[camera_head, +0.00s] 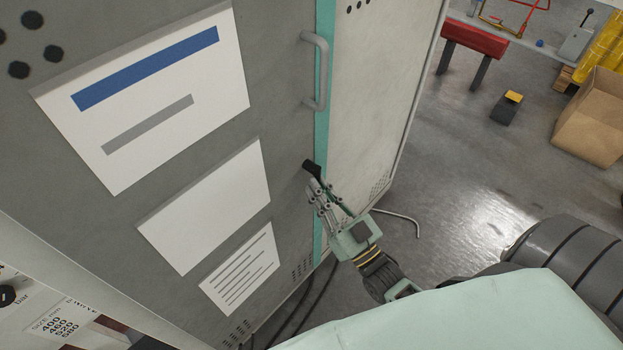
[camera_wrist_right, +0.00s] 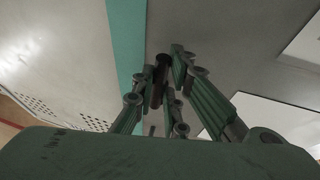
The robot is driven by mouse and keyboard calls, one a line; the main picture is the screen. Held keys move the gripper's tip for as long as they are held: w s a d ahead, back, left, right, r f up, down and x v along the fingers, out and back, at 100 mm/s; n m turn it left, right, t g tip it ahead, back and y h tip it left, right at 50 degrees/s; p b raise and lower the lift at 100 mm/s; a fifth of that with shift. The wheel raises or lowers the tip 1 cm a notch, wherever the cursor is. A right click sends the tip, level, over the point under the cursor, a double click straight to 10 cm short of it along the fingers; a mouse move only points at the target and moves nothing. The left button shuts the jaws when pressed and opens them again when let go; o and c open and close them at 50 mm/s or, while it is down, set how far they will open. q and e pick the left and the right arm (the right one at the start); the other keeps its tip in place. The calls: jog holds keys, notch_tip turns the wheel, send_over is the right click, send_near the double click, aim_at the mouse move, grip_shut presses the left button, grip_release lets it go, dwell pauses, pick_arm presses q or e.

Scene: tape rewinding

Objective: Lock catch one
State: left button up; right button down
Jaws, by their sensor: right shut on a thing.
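A small black catch (camera_head: 310,166) sticks out near the right edge of the grey cabinet door (camera_head: 285,130), beside the teal strip (camera_head: 321,130). My right gripper (camera_head: 316,186) reaches up to it from below right and is shut on it. In the right wrist view, the dark catch (camera_wrist_right: 159,72) shows between the fingers of my right gripper (camera_wrist_right: 166,90), close to the door face. The fingers hide part of the catch, so its exact turn is hard to tell. My left gripper is not in view.
A grey bar handle (camera_head: 318,70) stands out from the door above the catch. White sheets (camera_head: 205,205) are on the door to the left. Cables (camera_head: 305,300) and a thin bent rod (camera_head: 405,217) are near the cabinet's foot. The floor at right (camera_head: 450,150) is open, with a cardboard box (camera_head: 592,125) beyond.

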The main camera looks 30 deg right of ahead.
jog(key=shift+d, duration=0.15)
dwell(0.3)
jog(key=c, duration=1.8)
grip_release()
jog(key=shift+o, duration=0.2)
jog(key=v, duration=1.2)
